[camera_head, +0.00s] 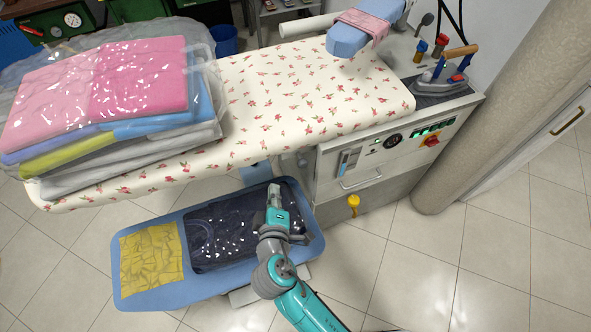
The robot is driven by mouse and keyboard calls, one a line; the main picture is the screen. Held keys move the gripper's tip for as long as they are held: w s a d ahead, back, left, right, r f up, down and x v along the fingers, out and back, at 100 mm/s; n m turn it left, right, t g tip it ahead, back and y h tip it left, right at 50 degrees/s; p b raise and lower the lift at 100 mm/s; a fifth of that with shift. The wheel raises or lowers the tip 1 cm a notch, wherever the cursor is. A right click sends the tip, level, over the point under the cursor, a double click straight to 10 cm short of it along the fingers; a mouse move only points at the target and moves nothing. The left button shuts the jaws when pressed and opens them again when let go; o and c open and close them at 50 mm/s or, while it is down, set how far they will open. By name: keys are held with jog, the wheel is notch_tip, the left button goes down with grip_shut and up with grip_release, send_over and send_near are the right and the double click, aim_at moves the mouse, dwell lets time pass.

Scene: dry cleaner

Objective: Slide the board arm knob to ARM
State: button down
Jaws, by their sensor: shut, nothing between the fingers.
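The pressing station's front panel (366,160) faces me below the floral ironing board (290,98). At its left end is a small upright slider-like fitting (347,161) with a blue part, which looks like the board arm knob. Its lettering and exact setting are too small to read. My gripper (273,188) is shut and empty. It appears over the dark bagged garment on the lower blue board, left of the panel and apart from the fitting.
The lower blue board (160,300) also carries a yellow cloth (151,259). Bagged folded clothes (105,95) are stacked on the ironing board. The panel has a gauge (393,141), red knob (432,141) and drawer handle (361,182). A yellow knob (353,203) hangs below. Floor at right is clear.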

jog(key=s+d+r+h, duration=0.1)
jog(key=s+r+h, duration=0.2)
jog(key=s, duration=0.1)
send_near(301, 159)
jog(key=w+a, duration=0.3)
jog(key=shift+m+g, duration=0.3)
jog(key=shift+w+d+f, duration=0.45)
jog(key=shift+w+d, duration=0.05)
jog(key=shift+d, duration=0.25)
jog(key=shift+w+d+f, duration=0.45)
jog(key=shift+w+d, duration=0.1)
jog(key=shift+d, duration=0.2)
jog(key=shift+d, duration=0.1)
jog(key=d, duration=0.1)
jog(key=w+d, duration=0.1)
jog(key=d, duration=0.1)
jog(key=shift+d, duration=0.15)
